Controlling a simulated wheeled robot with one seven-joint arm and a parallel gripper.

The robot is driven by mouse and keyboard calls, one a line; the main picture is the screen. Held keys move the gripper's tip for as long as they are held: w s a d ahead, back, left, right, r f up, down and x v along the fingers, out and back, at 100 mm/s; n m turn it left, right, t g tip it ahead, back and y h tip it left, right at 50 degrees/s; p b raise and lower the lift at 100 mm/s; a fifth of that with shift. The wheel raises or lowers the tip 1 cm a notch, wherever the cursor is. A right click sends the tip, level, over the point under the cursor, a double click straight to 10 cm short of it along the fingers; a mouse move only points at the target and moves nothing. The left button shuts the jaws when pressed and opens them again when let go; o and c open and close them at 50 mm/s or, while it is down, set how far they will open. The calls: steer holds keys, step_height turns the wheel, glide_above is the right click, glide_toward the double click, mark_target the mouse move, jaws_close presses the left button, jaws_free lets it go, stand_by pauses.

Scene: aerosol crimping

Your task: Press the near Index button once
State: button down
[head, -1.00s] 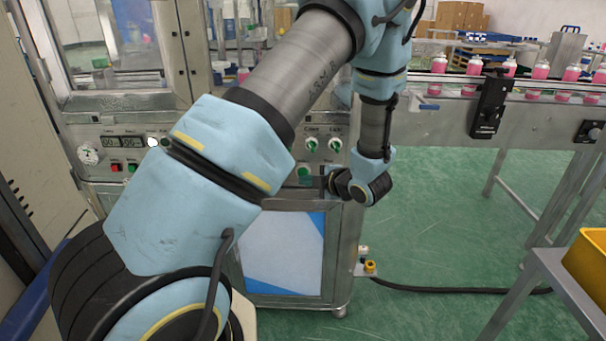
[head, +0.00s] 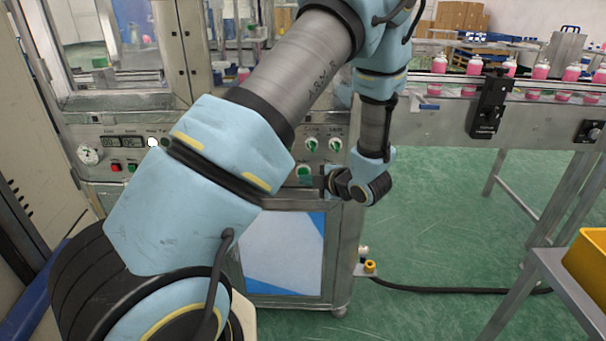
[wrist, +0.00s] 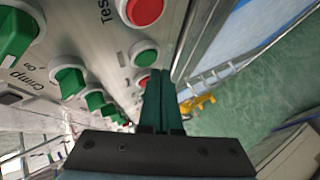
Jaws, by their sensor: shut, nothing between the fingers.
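The machine's front panel (head: 322,187) carries green selector switches (head: 311,145) and a green button (head: 304,171). In the wrist view a green button with a pale collar (wrist: 145,54) sits just beyond my fingertips, below a red button (wrist: 147,10) with a partly cut-off label. No "Index" label is readable. My gripper (wrist: 158,74) is shut and empty, its dark fingers together by the lower edge of the green button's collar. I cannot tell whether they touch it. In the head view my gripper (head: 327,180) is small and partly hidden by my wrist, close to the panel.
Green switches (wrist: 69,80) stick out in a row along the panel. A conveyor (head: 450,110) with pink bottles (head: 507,69) runs at the right. A yellow bin (head: 588,262) stands at the lower right. Green floor between is mostly clear, with a black hose (head: 450,290).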

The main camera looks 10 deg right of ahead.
steer(key=shift+w, duration=0.15)
steer(key=shift+w+d, duration=0.1)
steer(key=shift+w, duration=0.15)
steer(key=shift+w, duration=0.35)
stand_by(0.6)
stand_by(0.3)
steer(key=shift+s+b, duration=0.3)
steer(key=shift+s, duration=0.5)
steer(key=s, duration=0.2)
steer(key=s+a, duration=0.1)
steer(key=s, duration=0.2)
steer(key=shift+b, duration=0.3)
steer(key=shift+w, duration=0.15)
stand_by(0.3)
